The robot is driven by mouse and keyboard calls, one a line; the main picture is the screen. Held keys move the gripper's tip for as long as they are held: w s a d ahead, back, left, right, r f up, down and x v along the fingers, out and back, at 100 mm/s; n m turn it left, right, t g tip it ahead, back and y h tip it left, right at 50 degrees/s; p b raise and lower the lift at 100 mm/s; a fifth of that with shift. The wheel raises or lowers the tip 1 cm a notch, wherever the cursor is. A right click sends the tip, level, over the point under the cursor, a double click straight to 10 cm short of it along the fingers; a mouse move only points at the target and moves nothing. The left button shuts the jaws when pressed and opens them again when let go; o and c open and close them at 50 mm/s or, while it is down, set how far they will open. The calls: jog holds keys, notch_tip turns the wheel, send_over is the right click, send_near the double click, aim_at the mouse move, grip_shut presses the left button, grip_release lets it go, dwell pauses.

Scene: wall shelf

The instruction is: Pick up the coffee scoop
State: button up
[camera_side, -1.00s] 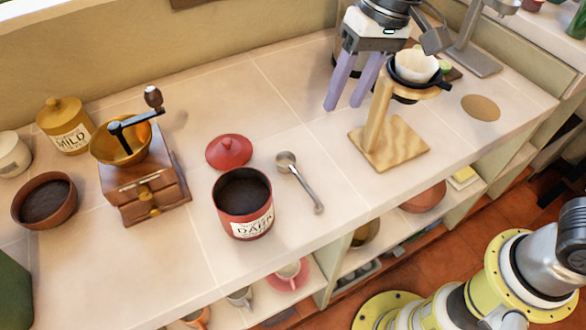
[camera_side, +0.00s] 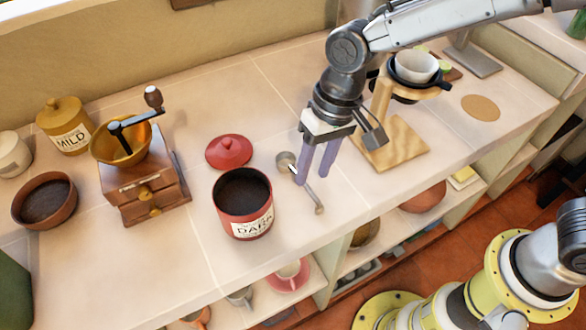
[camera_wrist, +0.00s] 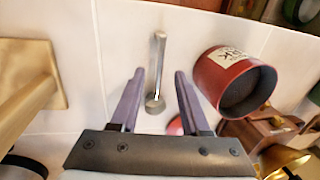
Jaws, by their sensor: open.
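The metal coffee scoop lies on the tiled counter, its round bowl (camera_side: 284,160) toward the back and its handle (camera_side: 317,204) toward the front edge. My gripper (camera_side: 312,181) is open above the scoop, fingers pointing down, hiding part of the handle in the side view. In the wrist view the scoop (camera_wrist: 159,60) lies between the lines of my two lilac fingers (camera_wrist: 160,72), its bowl closer to the gripper body. The fingers hold nothing. I cannot tell their exact height above the scoop.
A red coffee tin (camera_side: 242,206) stands left of the scoop, with its red lid (camera_side: 228,151) behind it. A wooden dripper stand (camera_side: 397,146) is to the right. A coffee grinder (camera_side: 145,183) stands farther left. The counter's front edge is close, with shelves below.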

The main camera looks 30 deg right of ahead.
aim_at(309, 188)
jog(key=f, duration=0.4)
jog(key=shift+s+a, duration=0.1)
jog(key=shift+a, duration=0.3)
grip_shut()
